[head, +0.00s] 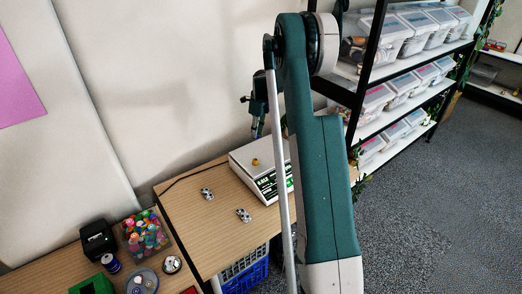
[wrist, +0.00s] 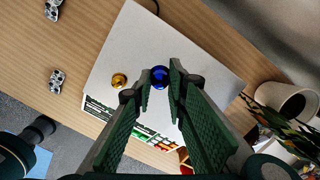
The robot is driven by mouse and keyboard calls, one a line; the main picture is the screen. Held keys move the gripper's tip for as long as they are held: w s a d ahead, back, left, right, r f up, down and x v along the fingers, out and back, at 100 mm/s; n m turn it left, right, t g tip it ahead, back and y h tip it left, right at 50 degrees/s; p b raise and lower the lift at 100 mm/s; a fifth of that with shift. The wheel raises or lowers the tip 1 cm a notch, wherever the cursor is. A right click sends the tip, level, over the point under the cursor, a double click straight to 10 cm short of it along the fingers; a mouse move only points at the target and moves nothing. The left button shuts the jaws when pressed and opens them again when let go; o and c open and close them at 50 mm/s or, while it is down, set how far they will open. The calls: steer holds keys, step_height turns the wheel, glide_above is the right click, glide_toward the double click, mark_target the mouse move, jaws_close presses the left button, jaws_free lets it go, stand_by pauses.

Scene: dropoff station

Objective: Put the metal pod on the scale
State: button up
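A shiny blue metal pod (wrist: 160,76) sits between the fingertips of my gripper (wrist: 161,84) in the wrist view, with a finger against each side. My gripper looks shut on it, above the scale's plate. In the head view my green gripper (head: 258,110) hangs over the scale, and I cannot make out the pod there. The scale (head: 245,155) has a pale plate, which fills the middle of the wrist view (wrist: 130,45). A gold pod (wrist: 119,80) rests on the plate, left of the blue one; it also shows in the head view (head: 255,162).
Two small silver-and-black objects (head: 206,194) (head: 243,215) lie on the wooden table beside the scale. A clear box of colourful items (head: 145,232) and a plate (head: 142,280) stand at lower left. A plant pot (wrist: 283,98) shows at right in the wrist view. Shelves (head: 400,75) stand behind.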

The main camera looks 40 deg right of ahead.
glide_above(255, 151)
steer(key=shift+s+d+f, duration=0.1)
steer(key=shift+d+f, duration=0.05)
steer(key=shift+f, duration=1.25)
steer(key=shift+s+d+f, duration=0.1)
steer(key=shift+f, duration=1.25)
steer(key=shift+f, duration=1.9)
steer(key=shift+f, duration=0.1)
steer(key=o, duration=0.6)
steer(key=r, duration=0.8)
steer(key=s+r, duration=0.1)
steer(key=r, duration=0.3)
steer(key=shift+s+d+r, duration=0.1)
steer(key=shift+d, duration=0.3)
